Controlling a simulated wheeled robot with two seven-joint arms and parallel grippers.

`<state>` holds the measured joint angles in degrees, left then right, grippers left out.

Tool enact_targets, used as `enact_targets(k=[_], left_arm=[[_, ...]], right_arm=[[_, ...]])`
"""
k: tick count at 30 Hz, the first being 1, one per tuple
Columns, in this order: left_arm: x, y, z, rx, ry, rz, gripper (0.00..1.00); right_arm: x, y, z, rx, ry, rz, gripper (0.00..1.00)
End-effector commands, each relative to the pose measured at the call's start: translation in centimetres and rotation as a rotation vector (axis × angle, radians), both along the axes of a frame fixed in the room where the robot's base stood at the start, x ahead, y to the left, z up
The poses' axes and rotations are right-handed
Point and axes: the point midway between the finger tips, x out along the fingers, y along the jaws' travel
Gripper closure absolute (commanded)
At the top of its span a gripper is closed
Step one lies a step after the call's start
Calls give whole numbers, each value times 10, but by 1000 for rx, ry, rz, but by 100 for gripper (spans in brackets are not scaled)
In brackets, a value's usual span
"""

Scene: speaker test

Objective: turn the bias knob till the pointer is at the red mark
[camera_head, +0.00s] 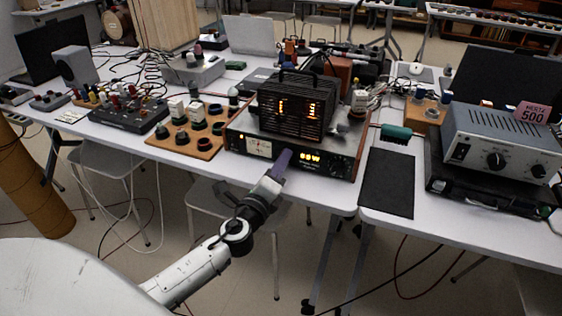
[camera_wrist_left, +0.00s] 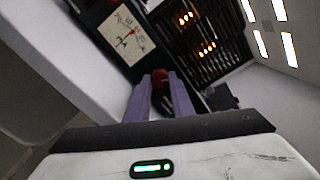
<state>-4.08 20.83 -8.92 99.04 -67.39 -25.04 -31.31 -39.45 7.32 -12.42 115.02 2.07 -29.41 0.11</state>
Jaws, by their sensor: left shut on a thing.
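The amplifier (camera_head: 235,137) stands at the table's front edge, with a lit meter (camera_head: 258,146) and an orange display on its front panel. My left gripper (camera_head: 283,156) reaches the panel just right of the meter. In the left wrist view its two purple fingers (camera_wrist_left: 162,80) are shut on a dark red round knob (camera_wrist_left: 160,76), one on each side. The meter face (camera_wrist_left: 122,33) there shows a thin pointer and a small red mark close together; I cannot tell their exact gap. In the head view the knob is hidden behind the gripper. My right gripper is not in view.
A black slatted unit with glowing tubes (camera_head: 296,103) sits on the amplifier. A wooden board (camera_head: 187,140) with round parts lies left of it. A black mat (camera_head: 387,183) and a grey unit (camera_head: 495,140) are to the right. Cables hang below the tables.

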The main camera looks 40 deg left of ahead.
Motion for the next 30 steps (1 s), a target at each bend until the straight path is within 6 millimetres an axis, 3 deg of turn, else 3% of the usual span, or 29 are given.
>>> enact_targets(k=[13, 14, 17, 26, 30], left_arm=[[0, 0, -1, 8, 3, 0, 100], [0, 0, -1, 8, 3, 0, 76], [0, 0, -1, 8, 3, 0, 60], [-1, -1, -1, 7, 3, 0, 60], [-14, -4, -2, 7, 5, -1, 60]], right_arm=[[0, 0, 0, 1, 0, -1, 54], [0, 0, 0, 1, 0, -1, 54], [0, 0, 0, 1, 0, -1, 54], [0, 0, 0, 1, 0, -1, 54], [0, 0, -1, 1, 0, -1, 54]])
